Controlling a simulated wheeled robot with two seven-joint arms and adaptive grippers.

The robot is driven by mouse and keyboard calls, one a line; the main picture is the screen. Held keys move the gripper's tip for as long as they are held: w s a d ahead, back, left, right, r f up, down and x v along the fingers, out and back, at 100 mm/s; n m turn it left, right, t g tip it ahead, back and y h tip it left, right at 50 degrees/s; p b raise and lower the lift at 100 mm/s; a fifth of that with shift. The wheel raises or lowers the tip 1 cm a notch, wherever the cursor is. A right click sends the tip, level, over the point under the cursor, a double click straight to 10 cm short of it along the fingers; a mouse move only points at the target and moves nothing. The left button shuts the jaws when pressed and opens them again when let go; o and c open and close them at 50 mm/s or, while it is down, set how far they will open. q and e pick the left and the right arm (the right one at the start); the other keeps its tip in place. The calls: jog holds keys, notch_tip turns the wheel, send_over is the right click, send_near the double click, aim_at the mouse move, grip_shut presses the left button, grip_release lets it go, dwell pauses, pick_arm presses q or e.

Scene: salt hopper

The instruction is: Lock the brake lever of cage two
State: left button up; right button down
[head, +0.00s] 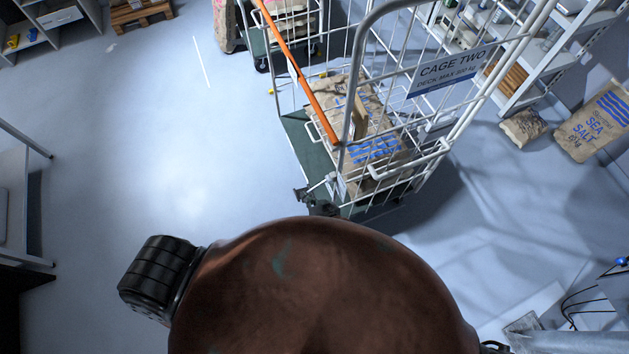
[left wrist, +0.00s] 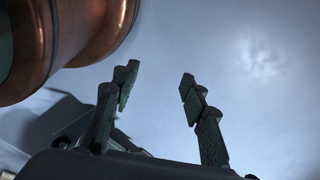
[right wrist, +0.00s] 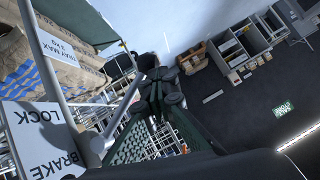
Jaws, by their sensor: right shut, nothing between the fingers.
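Cage two (head: 378,80) is a white wire roll cage with a blue name sign, standing ahead in the head view. Its brake lever (head: 318,185) seems to be the pale arm with a dark end low on its near side. In the right wrist view the lever (right wrist: 119,113) runs beside an upside-down plate (right wrist: 40,140) reading BRAKE and LOCK. My right gripper (head: 323,209) is shut and empty, close beside the lever's dark end; contact cannot be told. It also shows in the right wrist view (right wrist: 160,82). My left gripper (left wrist: 157,78) is open and empty over bare floor.
Salt sacks (head: 345,105) lie on the cage's green deck, and an orange bar (head: 297,72) slants across its side. More sacks (head: 597,122) stand by shelves (head: 545,60) at right. Another loaded trolley (head: 280,40) stands behind. The floor at left (head: 140,150) is clear.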

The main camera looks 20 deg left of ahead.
jog(key=s+d+r+p, duration=0.3)
jog(key=s+d+r, duration=0.2)
jog(key=s+r, duration=0.2)
jog(key=shift+d+r+p, duration=0.2)
jog(key=shift+r+p, duration=0.1)
jog(key=shift+r, duration=1.1)
